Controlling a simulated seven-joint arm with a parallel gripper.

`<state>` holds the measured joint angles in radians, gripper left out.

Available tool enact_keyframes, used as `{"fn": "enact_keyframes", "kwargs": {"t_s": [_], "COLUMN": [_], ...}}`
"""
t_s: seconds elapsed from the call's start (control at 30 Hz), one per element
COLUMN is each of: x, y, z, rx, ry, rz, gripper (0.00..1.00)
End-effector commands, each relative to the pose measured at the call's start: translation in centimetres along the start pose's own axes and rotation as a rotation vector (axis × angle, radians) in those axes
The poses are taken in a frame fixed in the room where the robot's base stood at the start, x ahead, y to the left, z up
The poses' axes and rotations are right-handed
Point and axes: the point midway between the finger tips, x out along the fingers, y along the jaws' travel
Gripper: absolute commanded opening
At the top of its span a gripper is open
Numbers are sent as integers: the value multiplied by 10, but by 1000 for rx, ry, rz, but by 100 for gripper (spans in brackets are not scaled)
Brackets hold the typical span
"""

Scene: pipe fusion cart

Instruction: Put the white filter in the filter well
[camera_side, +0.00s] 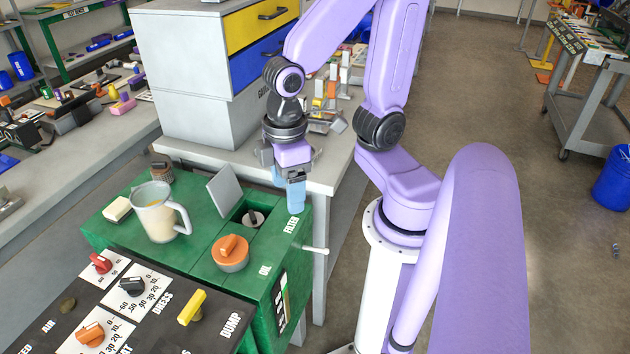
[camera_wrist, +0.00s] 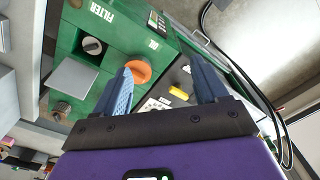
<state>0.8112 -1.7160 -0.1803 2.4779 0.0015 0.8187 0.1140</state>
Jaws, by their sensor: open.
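The filter well (camera_side: 240,229) is a square opening in the green cart top by the FILTER label. It also shows in the wrist view (camera_wrist: 85,58). A pale round piece with a dark knob, apparently the white filter (camera_side: 257,219), sits inside the well; it also shows in the wrist view (camera_wrist: 92,46). Its lower part is hidden. The well's grey lid (camera_side: 224,190) stands open. My gripper (camera_side: 287,189) is open and empty, to the right of the well and above the cart's edge. Its blue fingers also show in the wrist view (camera_wrist: 162,72).
An orange OIL cap (camera_side: 231,254) is close to the well. A pitcher (camera_side: 155,213), a white block (camera_side: 117,208) and a brownish ribbed cylinder (camera_side: 161,168) stand on the cart. The knob panel (camera_side: 150,320) lies in front. Open floor is to the right.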

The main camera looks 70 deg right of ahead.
Motion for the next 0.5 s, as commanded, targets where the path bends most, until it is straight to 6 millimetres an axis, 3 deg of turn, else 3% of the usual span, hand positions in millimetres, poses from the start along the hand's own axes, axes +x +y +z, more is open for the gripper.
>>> {"fn": "enact_keyframes", "kwargs": {"t_s": [0.2,0.5], "x": [-15,-18], "y": [-26,-32], "z": [30,39], "rx": [-245,-312], "ry": [5,3], "rz": [-5,-6], "gripper": [73,73]}}
